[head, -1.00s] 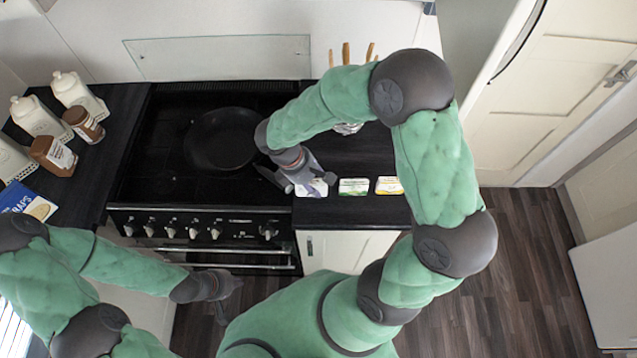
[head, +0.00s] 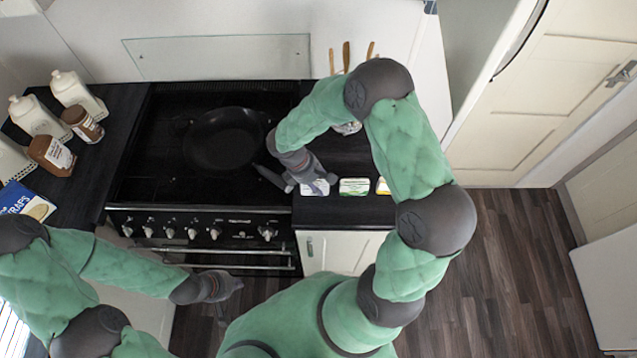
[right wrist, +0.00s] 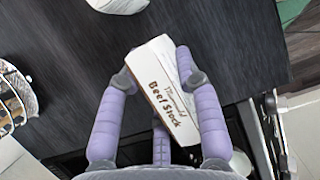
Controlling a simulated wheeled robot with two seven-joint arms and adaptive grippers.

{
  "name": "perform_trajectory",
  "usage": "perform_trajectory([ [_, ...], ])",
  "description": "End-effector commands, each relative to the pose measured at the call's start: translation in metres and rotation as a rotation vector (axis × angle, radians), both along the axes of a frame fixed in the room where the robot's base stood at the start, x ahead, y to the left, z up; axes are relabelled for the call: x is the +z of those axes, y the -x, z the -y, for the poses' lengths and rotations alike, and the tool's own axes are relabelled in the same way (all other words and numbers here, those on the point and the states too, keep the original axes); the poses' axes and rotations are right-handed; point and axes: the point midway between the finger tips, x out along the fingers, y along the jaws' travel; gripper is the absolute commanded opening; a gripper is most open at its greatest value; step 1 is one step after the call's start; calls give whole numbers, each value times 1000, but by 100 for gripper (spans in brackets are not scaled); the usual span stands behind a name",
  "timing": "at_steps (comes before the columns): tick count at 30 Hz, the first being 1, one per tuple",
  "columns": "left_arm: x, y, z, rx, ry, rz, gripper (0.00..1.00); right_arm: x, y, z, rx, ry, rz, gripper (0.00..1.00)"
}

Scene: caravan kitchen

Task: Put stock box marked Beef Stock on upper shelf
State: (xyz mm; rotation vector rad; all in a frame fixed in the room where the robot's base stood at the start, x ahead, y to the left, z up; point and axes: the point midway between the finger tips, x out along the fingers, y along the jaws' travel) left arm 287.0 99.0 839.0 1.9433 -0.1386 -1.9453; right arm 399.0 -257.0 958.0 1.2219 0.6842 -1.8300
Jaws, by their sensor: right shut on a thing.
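The Beef Stock box (right wrist: 165,88), white with dark lettering, is between the fingers of my right gripper (right wrist: 152,75) in the right wrist view. My right gripper is shut on it. In the head view my right gripper (head: 298,184) is low over the dark counter at the cooker's right edge, with the box (head: 319,187) partly hidden by it. I cannot tell whether the box still touches the counter. My left gripper (head: 226,285) is empty in front of the oven; its finger opening is unclear. I cannot make out the upper shelf.
A green-labelled box (head: 354,187) and a yellow-labelled box (head: 383,187) stand right of the gripper. A black pan (head: 223,139) sits on the hob. Wooden utensils (head: 346,58) stand behind my right arm. Jars and bottles (head: 75,92) fill the left counter.

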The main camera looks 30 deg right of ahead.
Motion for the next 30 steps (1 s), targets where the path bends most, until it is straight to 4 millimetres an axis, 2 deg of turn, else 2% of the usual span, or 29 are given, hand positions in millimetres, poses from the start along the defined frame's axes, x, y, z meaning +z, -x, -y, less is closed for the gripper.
perform_trajectory([
  [6,-4,0,0,0,0,0,0,-4,0,0,0,0,0,0],
  [7,-3,0,0,0,0,0,0,-4,0,0,0,0,-1,40],
  [9,-3,0,0,0,0,0,0,-3,0,0,0,0,-1,58],
  [22,1,0,0,0,0,0,0,2,0,0,0,0,-1,58],
  [26,2,0,0,0,0,0,0,17,-4,-6,0,1,3,58],
  [30,5,0,0,0,0,0,0,43,-9,-15,1,0,3,58],
])
